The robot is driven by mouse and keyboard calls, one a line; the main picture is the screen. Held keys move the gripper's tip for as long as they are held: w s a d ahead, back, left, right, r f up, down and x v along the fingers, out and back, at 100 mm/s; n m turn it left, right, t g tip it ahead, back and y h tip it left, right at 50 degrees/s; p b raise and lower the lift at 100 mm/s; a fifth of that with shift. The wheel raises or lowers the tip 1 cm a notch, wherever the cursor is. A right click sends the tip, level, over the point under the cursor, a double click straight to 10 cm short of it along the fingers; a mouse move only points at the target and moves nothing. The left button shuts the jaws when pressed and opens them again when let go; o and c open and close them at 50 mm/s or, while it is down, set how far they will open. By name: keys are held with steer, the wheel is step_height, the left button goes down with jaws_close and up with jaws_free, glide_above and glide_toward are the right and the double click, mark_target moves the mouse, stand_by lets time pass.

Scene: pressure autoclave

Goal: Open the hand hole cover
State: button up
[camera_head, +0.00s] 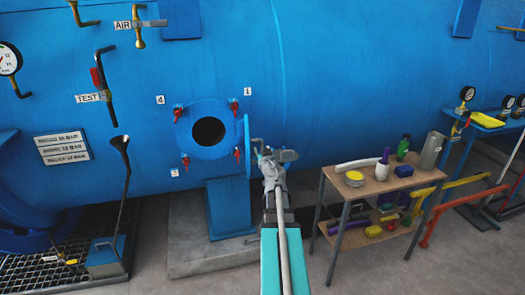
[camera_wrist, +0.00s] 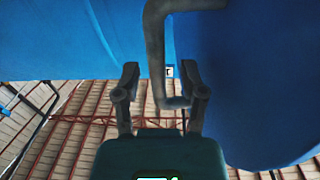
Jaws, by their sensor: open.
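The hand hole (camera_head: 208,131) is a dark round opening in a blue flange on the tank, with red-handled clamps around it. Its blue cover (camera_head: 247,146) stands swung out, nearly edge-on, at the flange's right side. My gripper (camera_head: 265,152) is just right of the cover. In the wrist view the cover (camera_wrist: 255,80) is a large blue disc on the right, with a bent grey handle (camera_wrist: 154,50). The handle shows between the two spread fingers of my gripper (camera_wrist: 160,70). I cannot tell whether a finger touches it.
A small wooden-topped table (camera_head: 380,180) with bottles, a yellow dish and other items stands to the right. A concrete plinth (camera_head: 195,262) and blue support (camera_head: 230,208) are below the flange. Gauges and valve levers are on the tank at left. Some floor is clear.

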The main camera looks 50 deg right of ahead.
steer(key=v, duration=0.7)
steer(key=shift+h, duration=0.3)
stand_by(0.6)
step_height(320, 180, down, 10)
steer(key=w+m+g+h+b, duration=0.1)
steer(key=m+g+b, duration=0.2)
steer(key=m+g, duration=0.4)
steer(key=w+a+f+n+g+y+p, duration=0.1)
steer(key=w+a+f+y, duration=0.1)
steer(key=a, duration=0.5)
steer(key=w+a+f+n+g+y+p, duration=0.1)
steer(key=w+a+n+y, duration=0.1)
steer(key=a, duration=0.5)
steer(key=s+a+n+g+y+p, duration=0.2)
steer(key=a+n, duration=0.3)
steer(key=a, duration=1.2)
steer(key=s+a+n+g+y+p, duration=0.3)
steer(key=a+n+g+y+p, duration=0.1)
steer(key=a, duration=1.4)
steer(key=shift+f+n+y, duration=0.2)
steer(key=shift+n+y, duration=0.6)
steer(key=shift+n, duration=0.1)
